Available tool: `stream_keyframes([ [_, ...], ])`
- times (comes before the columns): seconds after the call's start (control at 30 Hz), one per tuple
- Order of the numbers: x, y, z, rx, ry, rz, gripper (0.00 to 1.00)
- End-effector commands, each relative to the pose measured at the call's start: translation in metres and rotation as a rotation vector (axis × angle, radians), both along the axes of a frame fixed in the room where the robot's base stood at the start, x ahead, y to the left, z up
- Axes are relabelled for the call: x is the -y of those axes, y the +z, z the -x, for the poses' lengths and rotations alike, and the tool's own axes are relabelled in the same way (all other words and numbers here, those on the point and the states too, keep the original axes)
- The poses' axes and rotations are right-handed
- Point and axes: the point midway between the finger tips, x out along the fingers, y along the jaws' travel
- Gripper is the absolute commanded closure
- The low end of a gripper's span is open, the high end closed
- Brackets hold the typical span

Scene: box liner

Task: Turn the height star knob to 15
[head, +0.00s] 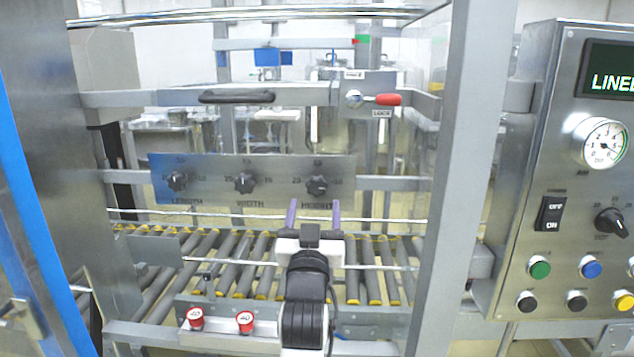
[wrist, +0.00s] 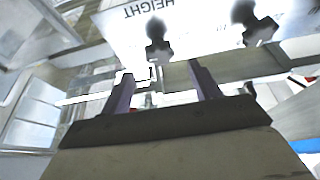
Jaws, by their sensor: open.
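The height star knob (head: 317,185) is a dark lobed knob at the right end of a grey panel (head: 210,167), above the word HEIGHT. Small numbers surround it; its pointer setting is too small to read. My gripper (head: 314,212) is just below the knob in the head view, its two purple fingers apart with nothing between them. In the wrist view the panel appears upside down. There the height knob (wrist: 157,40) lies beyond the fingertips of my gripper (wrist: 163,82), roughly in line with the gap. The fingers do not appear to touch it.
The width knob (head: 244,182) and length knob (head: 176,180) sit to the left on the same panel. A roller conveyor (head: 235,262) runs below. A metal post (head: 455,180) and control box (head: 570,170) stand to the right. A red-handled lock lever (head: 386,99) is above.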

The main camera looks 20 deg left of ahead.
Motion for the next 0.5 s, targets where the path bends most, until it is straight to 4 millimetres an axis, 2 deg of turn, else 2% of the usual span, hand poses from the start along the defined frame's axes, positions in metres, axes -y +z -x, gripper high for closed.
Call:
stream_keyframes([
  [0.03, -0.003, 0.009, -0.010, -0.001, -0.001, -0.001, 0.38],
  [0.23, -0.011, 0.020, -0.040, -0.001, -0.001, 0.000, 0.38],
  [0.5, -0.015, 0.024, -0.055, 0.000, -0.001, 0.000, 0.38],
])
